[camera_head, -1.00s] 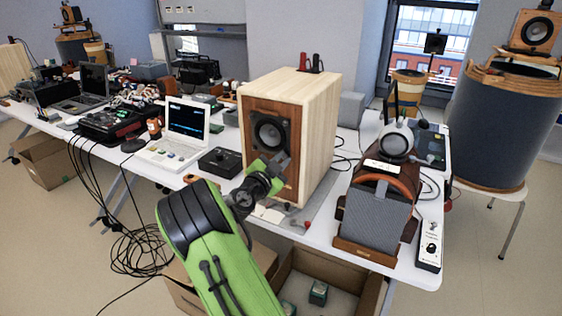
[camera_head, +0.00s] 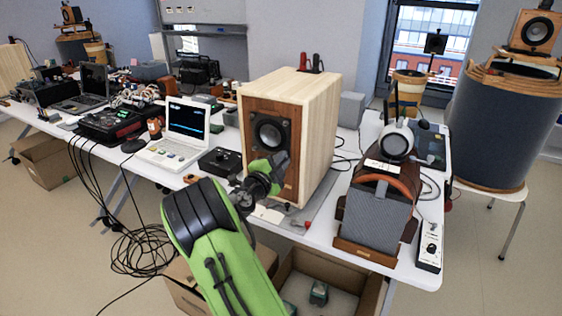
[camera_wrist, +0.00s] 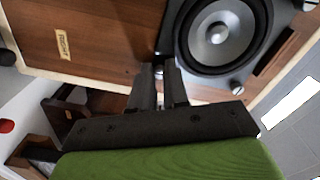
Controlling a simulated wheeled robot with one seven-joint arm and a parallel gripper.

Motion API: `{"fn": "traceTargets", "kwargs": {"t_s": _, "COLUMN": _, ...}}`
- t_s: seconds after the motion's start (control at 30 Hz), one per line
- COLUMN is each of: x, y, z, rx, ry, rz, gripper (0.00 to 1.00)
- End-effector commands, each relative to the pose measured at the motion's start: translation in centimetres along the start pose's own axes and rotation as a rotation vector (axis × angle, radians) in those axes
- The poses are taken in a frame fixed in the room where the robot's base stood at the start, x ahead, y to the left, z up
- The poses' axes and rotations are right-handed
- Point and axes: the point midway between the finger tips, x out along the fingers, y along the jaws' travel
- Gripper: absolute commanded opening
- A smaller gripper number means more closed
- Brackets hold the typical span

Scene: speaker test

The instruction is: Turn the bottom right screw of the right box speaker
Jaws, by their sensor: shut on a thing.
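The box speaker (camera_head: 312,125), pale wood with a brown front, stands on the table in the middle of the head view. Its round grey driver (camera_wrist: 220,33) in a dark square frame fills the upper right of the wrist view. My gripper (camera_head: 283,160) is at the speaker's front, just below and right of the driver. In the wrist view its dark fingers (camera_wrist: 164,70) are close together at the frame's bottom right corner. They are shut on the screw there, which they hide. Another frame screw (camera_wrist: 237,90) shows to the right of the fingers.
A black box (camera_head: 220,162) and a white laptop (camera_head: 183,135) are on the left. An open cardboard box (camera_head: 345,285) lies below the table edge. Cables hang at the left.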

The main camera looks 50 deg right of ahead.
Motion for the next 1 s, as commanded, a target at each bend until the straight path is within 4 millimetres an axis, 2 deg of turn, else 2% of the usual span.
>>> {"fn": "traceTargets", "kwargs": {"t_s": 0.27, "x": -0.1, "y": 0.3, "z": 0.2, "rx": -0.003, "ry": -0.004, "rz": 0.007, "gripper": 0.0}}
{"fn": "traceTargets", "kwargs": {"t_s": 0.3, "x": -0.1, "y": 0.3, "z": 0.2, "rx": -0.003, "ry": -0.004, "rz": 0.007, "gripper": 0.16}}
{"fn": "traceTargets", "kwargs": {"t_s": 0.47, "x": 0.0, "y": 0.2, "z": 0.1, "rx": -0.003, "ry": -0.003, "rz": 0.005, "gripper": 0.4}}
{"fn": "traceTargets", "kwargs": {"t_s": 0.77, "x": -0.3, "y": 0.1, "z": 0.1, "rx": -0.002, "ry": -0.002, "rz": 0.002, "gripper": 0.4}}
{"fn": "traceTargets", "kwargs": {"t_s": 0.87, "x": -1.7, "y": 0.0, "z": 0.2, "rx": -0.004, "ry": -0.006, "rz": 0.002, "gripper": 0.4}}
{"fn": "traceTargets", "kwargs": {"t_s": 1.0, "x": -5.5, "y": 0.0, "z": 0.2, "rx": -0.005, "ry": -0.009, "rz": 0.0, "gripper": 0.4}}
